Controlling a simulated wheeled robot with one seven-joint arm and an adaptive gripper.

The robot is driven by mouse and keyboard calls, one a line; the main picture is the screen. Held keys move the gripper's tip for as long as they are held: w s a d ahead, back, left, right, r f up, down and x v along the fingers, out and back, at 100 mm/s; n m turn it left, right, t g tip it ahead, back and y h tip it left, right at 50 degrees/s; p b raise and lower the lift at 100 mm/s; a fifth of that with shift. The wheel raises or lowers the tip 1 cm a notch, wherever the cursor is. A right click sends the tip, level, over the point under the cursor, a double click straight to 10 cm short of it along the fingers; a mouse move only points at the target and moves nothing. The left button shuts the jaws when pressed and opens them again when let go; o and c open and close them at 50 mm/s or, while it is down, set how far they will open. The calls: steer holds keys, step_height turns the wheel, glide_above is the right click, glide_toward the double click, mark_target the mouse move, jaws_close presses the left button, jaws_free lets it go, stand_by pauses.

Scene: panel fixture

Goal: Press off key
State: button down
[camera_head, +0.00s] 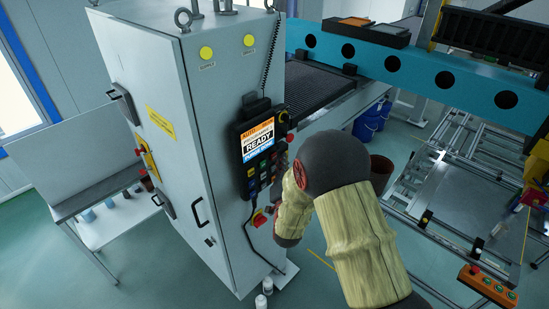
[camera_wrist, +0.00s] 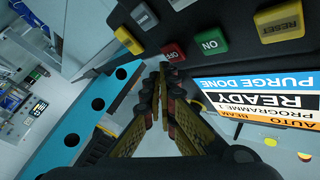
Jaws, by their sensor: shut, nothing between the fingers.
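The red OFF key (camera_wrist: 173,53) is on the dark control pendant in the wrist view, which shows the panel upside down. The green ON key (camera_wrist: 210,42) is just to its right. My gripper (camera_wrist: 165,70) is shut and empty. Its fingertips are just below the OFF key in the picture, very close to it; I cannot tell whether they touch. In the head view the pendant (camera_head: 246,146) hangs on the grey cabinet, its screen reading READY. My own arm hides the gripper there, and the OFF key cannot be made out.
The grey cabinet (camera_head: 150,90) stands left of my arm. A blue beam (camera_head: 400,65) crosses behind. Rails and a small orange button box (camera_head: 487,286) are at the right.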

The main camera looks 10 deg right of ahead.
steer(key=shift+w+a+b, duration=0.5)
steer(key=shift+w+b, duration=0.15)
steer(key=shift+b, duration=0.5)
stand_by(0.9)
stand_by(0.4)
steer(key=shift+s+d+b, duration=0.5)
steer(key=shift+s+b, duration=0.05)
steer(key=shift+s, duration=0.15)
steer(key=s+d+b, duration=0.1)
steer(key=s, duration=0.1)
steer(key=s+d+b, duration=0.1)
steer(key=s+d, duration=0.1)
stand_by(0.4)
stand_by(0.6)
